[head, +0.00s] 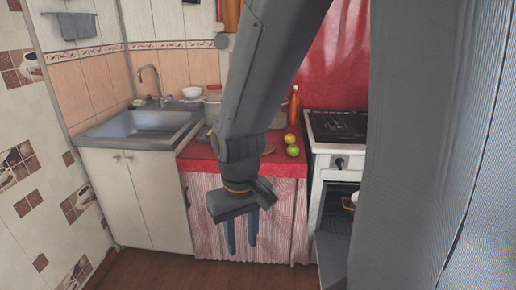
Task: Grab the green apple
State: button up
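A green apple (292,151) sits on the red oilcloth counter (284,170), near its right end by the stove. A yellow round fruit (290,139) is just behind it. My gripper (242,246) hangs in front of the counter's striped curtain, lower than the countertop and left of the apple. Its two blue fingers point down and stand apart with nothing between them. My arm hides part of the counter's middle, but the apple is in clear view.
An orange-red bottle (294,104) stands behind the fruit. A white stove (325,163) is to the right, its oven seemingly open. A sink (145,124) is at left, with a white bowl (192,92) behind. Bare floor (180,272) lies in front.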

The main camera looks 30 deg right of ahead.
aim_at(292, 150)
jog(key=u, duration=0.2)
jog(key=i, duration=0.75)
jog(key=z, duration=0.65)
jog(key=i, duration=0.85)
jog(key=z, duration=0.75)
